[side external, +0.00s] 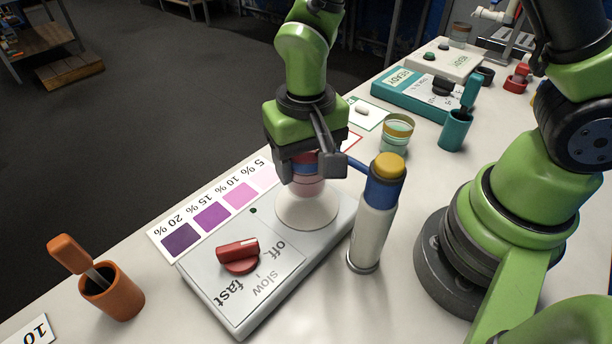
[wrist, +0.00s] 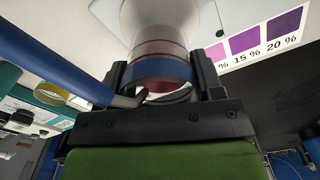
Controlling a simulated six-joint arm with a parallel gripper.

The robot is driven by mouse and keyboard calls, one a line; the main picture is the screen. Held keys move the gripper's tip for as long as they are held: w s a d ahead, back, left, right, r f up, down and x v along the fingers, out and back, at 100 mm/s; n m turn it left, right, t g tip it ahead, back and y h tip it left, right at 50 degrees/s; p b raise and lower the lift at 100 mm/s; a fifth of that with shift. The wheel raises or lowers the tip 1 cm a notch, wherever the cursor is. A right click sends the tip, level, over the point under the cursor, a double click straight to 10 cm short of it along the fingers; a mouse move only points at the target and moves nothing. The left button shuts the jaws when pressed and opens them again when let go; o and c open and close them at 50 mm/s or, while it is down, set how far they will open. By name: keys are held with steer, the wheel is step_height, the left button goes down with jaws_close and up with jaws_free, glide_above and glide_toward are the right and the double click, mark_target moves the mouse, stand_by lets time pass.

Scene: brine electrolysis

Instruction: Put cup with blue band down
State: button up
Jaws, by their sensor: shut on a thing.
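The cup with the blue band (side external: 306,186) is upright between the jaws of my gripper (side external: 307,168), over the pale round plate (side external: 307,212) of the stirrer. Its lower part looks pinkish. In the wrist view the blue band (wrist: 158,72) lies between the two dark fingers of my gripper (wrist: 160,78), which is shut on the cup. The fingers hide part of the cup in the side view. I cannot tell whether its base touches the plate.
A white bottle with a blue collar and yellow cap (side external: 372,222) stands close right, its blue arm reaching toward my gripper. The red knob (side external: 238,254) and colour card (side external: 210,216) are left. An orange holder (side external: 112,291) and teal holder (side external: 455,130) stand farther off.

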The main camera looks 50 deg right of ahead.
mark_target(306, 180)
steer(key=shift+f, duration=1.9)
steer(key=shift+f, duration=0.15)
steer(key=o, duration=1)
